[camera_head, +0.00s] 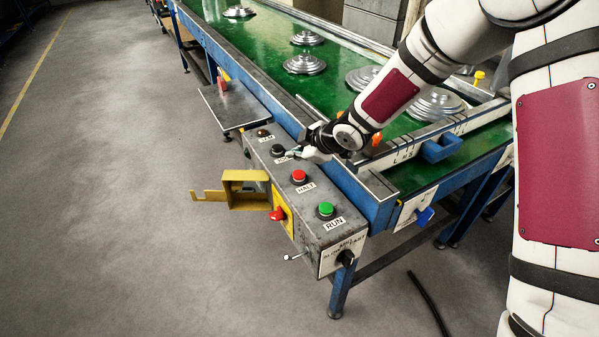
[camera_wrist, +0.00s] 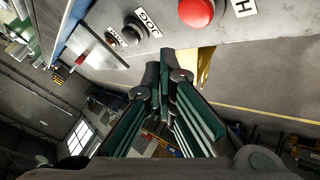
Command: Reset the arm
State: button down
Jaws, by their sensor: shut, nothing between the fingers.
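My gripper (camera_head: 291,154) is at the top of the grey control box (camera_head: 322,235), close to the black JOG button (camera_head: 278,151). In the wrist view my gripper (camera_wrist: 164,66) has its fingers together with nothing between them. The JOG button (camera_wrist: 134,33) and red HALT button (camera_wrist: 196,11) show beyond the fingertips there. I cannot tell whether the fingers touch the box. My arm reaches over the conveyor's near edge from the right.
A green RUN button (camera_head: 326,210) and a dark button (camera_head: 263,133) are on the box. A yellow open-sided guard (camera_head: 246,190) and a red knob (camera_head: 277,214) stick out from its left side. Round metal parts (camera_head: 304,64) lie on the green conveyor (camera_head: 262,48). Floor at left is clear.

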dwell(0.6)
jog(key=shift+d+r, duration=0.25)
jog(key=shift+d, duration=0.05)
jog(key=s+d+r+m+h, duration=0.4)
jog(key=s+d+r+m, duration=0.15)
jog(key=d+r, duration=0.4)
jog(key=s+d+r+m+h, duration=0.35)
jog(key=s+d+r, duration=0.25)
jog(key=d+r, duration=0.3)
jog(key=s+d+r+m+g, duration=0.1)
jog(key=s+d+m, duration=0.2)
jog(key=s, duration=1)
jog(key=s+d+r+m+g, duration=0.1)
jog(key=s+d+m, duration=0.2)
jog(key=s, duration=0.9)
jog(key=m+y, duration=0.1)
jog(key=m, duration=0.2)
jog(key=shift+s, duration=0.35)
